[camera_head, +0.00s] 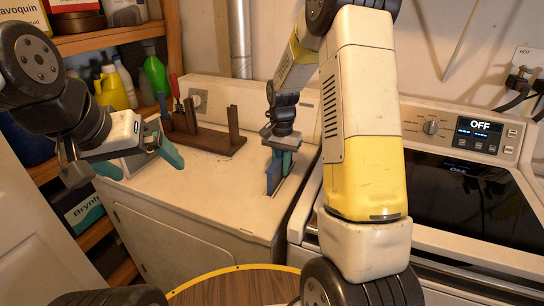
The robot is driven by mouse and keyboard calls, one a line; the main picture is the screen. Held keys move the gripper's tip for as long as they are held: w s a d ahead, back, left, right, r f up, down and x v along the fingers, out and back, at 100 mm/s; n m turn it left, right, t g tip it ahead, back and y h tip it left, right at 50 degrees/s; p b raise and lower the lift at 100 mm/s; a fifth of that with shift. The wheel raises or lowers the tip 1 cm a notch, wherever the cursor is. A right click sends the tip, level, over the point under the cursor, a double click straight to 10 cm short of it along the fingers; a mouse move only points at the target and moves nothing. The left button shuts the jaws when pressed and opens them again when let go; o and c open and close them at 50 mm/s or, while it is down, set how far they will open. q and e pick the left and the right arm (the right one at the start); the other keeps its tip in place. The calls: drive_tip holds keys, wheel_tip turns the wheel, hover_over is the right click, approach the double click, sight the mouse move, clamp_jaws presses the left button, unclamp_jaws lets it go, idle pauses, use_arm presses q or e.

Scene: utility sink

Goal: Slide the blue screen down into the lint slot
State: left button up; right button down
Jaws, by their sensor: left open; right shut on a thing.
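The blue screen (271,184) is a thin upright piece at the right part of the white dryer top. My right gripper (278,168) points down and is shut on it; the teal fingers hide much of it. The lint slot seems to be a narrow dark opening right at the screen's lower edge, largely hidden by the screen and fingers. I cannot tell how deep the screen sits in it. My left gripper (141,164) is open and empty over the left front part of the dryer top, away from the screen.
A brown wooden rack (205,139) with uprights stands on the dryer (222,193) between the grippers. A stove (455,180) adjoins on the right. Shelves with bottles (112,88) are at left. A round wooden table edge (235,285) is in front. The dryer's front middle top is clear.

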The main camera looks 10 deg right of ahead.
drive_tip(key=shift+f, duration=0.55)
drive_tip(key=c, duration=1.2)
unclamp_jaws()
drive_tip(key=shift+r, duration=3.9)
drive_tip(key=shift+r, duration=0.15)
drive_tip(key=s+r+n+t+y, duration=0.1)
drive_tip(key=s+r+n+t, duration=0.25)
drive_tip(key=s+r, duration=0.85)
drive_tip(key=s+a+r+n+t, duration=0.1)
drive_tip(key=s+n, duration=0.1)
drive_tip(key=s, duration=0.4)
drive_tip(key=s+a+r+n+t+y, duration=0.1)
drive_tip(key=s+n, duration=0.1)
drive_tip(key=s, duration=0.4)
drive_tip(key=shift+r+t, duration=0.35)
